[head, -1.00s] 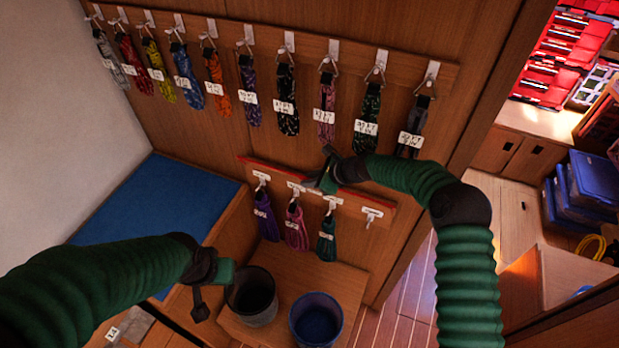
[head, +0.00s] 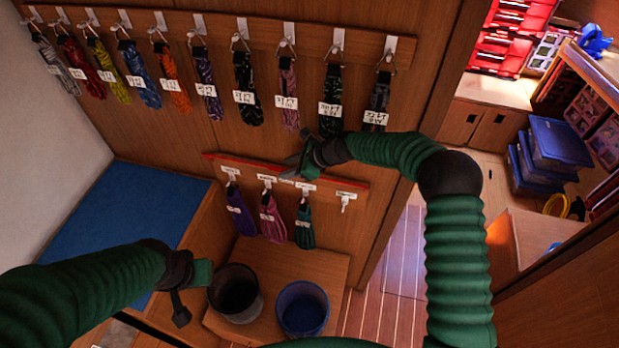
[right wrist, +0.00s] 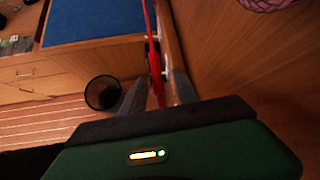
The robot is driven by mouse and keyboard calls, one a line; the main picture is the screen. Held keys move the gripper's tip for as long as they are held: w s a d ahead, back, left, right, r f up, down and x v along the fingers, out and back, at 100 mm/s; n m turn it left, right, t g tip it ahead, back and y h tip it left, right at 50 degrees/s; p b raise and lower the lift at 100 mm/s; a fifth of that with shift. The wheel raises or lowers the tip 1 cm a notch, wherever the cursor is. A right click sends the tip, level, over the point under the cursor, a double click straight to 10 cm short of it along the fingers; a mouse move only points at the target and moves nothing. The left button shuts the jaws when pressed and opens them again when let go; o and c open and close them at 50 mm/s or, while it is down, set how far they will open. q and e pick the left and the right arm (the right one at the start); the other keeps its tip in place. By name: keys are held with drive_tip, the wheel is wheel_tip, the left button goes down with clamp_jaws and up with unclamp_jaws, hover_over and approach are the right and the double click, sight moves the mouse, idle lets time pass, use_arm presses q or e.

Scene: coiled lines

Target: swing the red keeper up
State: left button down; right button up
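The red keeper (head: 236,158) is a thin red bar along the top of the lower hook rail (head: 355,198). It appears lowered along the rail; its middle is hidden behind my right gripper. My right gripper (head: 296,160) is at the bar's middle in the head view. In the right wrist view, the red keeper (right wrist: 152,50) runs between the two separated fingers (right wrist: 157,88), with gaps seen beside it. My left gripper (head: 183,302) hangs low at left, near the dark bin, away from the keeper; its finger opening is unclear.
Purple (head: 241,213), pink (head: 271,218) and green (head: 304,226) coils hang on the lower rail; its right hook is empty. Several labelled coils hang on the upper rail (head: 265,38). A dark bin (head: 236,292) and a blue bin (head: 302,308) stand below.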

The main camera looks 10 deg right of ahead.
drive_tip(key=s+d+b, duration=0.3)
drive_tip(key=s+d, duration=0.3)
drive_tip(key=d, duration=0.3)
drive_tip(key=shift+d+f+b, duration=0.2)
drive_tip(key=shift+d+b, duration=0.1)
drive_tip(key=shift+a, duration=0.1)
drive_tip(key=shift+c, duration=0.2)
